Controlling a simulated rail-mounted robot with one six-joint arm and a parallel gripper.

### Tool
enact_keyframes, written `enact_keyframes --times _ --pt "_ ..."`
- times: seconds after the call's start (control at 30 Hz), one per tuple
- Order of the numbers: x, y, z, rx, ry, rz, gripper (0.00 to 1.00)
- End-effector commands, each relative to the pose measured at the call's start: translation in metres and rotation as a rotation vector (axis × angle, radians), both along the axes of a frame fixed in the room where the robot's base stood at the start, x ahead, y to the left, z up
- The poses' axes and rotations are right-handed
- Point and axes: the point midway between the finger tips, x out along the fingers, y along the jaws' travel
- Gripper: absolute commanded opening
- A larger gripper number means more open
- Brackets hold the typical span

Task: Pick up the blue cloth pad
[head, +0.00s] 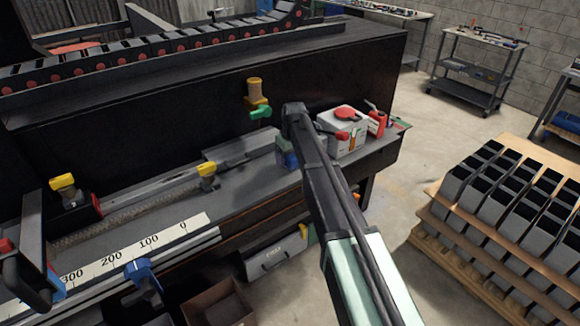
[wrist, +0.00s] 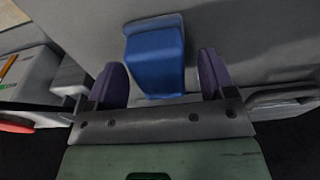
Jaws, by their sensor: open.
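The blue cloth pad (wrist: 155,58) lies on a grey surface in the wrist view, just ahead of my gripper. My gripper (wrist: 163,80) is open, with its two purple fingers apart on the left and right of the pad's near part. Whether the fingers touch the pad cannot be told. In the head view my gripper (head: 288,158) is low over the right part of the grey bench, left of a white box. My arm covers most of it there, and the pad cannot be made out clearly.
The white box (head: 338,130) with red items stands right of my gripper on the bench (head: 225,180). A yellow and green fitting (head: 257,98) sticks out from the dark wall behind. A pallet of grey blocks (head: 510,200) stands on the floor at right.

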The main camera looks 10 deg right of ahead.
Motion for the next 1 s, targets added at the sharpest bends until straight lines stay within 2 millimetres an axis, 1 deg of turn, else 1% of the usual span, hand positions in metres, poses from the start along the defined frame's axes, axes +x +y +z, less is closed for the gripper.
enact_keyframes --times 0.07,0.4,0.43,0.47,0.67,0.77,0.87,0.97,1.0 --pt "0.0 0.0 0.002 0.0 0.0 0.0 0.75" --pt "0.0 0.0 0.002 0.0 0.0 0.0 0.23" --pt "0.0 0.0 0.002 0.0 0.0 0.0 0.22" --pt "0.0 0.0 0.002 0.0 0.0 0.0 0.19" --pt "0.0 0.0 0.003 0.0 0.0 0.0 0.18" --pt "0.0 0.0 0.008 0.0 0.0 0.0 0.18" --pt "0.0 0.0 0.019 0.0 0.0 0.0 0.18" --pt "0.0 0.0 0.036 0.0 0.0 0.0 0.18" --pt "0.0 0.0 0.046 0.0 0.0 0.0 0.18"
